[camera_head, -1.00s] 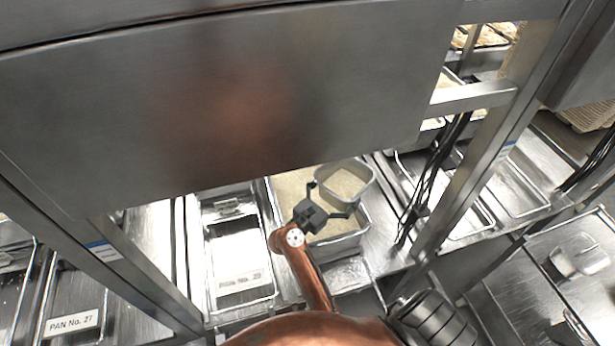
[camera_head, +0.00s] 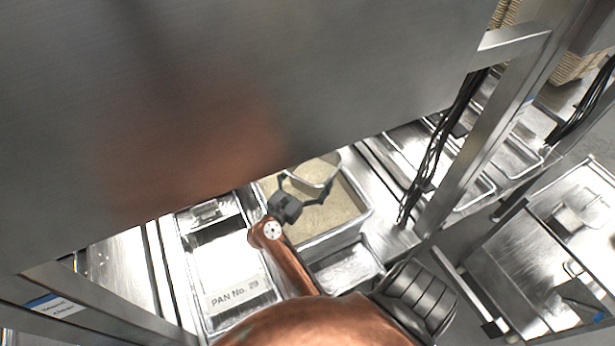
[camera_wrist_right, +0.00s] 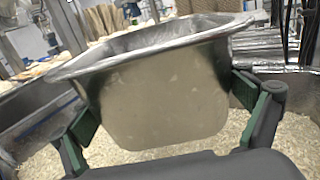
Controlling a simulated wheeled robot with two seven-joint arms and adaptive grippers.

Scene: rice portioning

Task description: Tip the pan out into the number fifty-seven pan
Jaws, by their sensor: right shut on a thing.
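My right gripper (camera_head: 306,187) is shut on a small metal pan (camera_head: 316,180), its two fingers on opposite sides of it. In the right wrist view the pan (camera_wrist_right: 160,95) hangs between the fingers with its rim up and slightly slanted, above a bed of rice. In the head view it is over the rice bin (camera_head: 345,236), its far part hidden by a steel panel. The earlier head view showed rice in the pan. I see no pan labelled fifty-seven. My left gripper is out of view.
A steel panel (camera_head: 230,100) covers the upper head view. A pan labelled No. 29 or 23 (camera_head: 235,297) stands left of the rice bin. A post (camera_head: 490,150) and black cables (camera_head: 432,150) stand at the right. A lower steel table (camera_head: 535,255) lies beyond.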

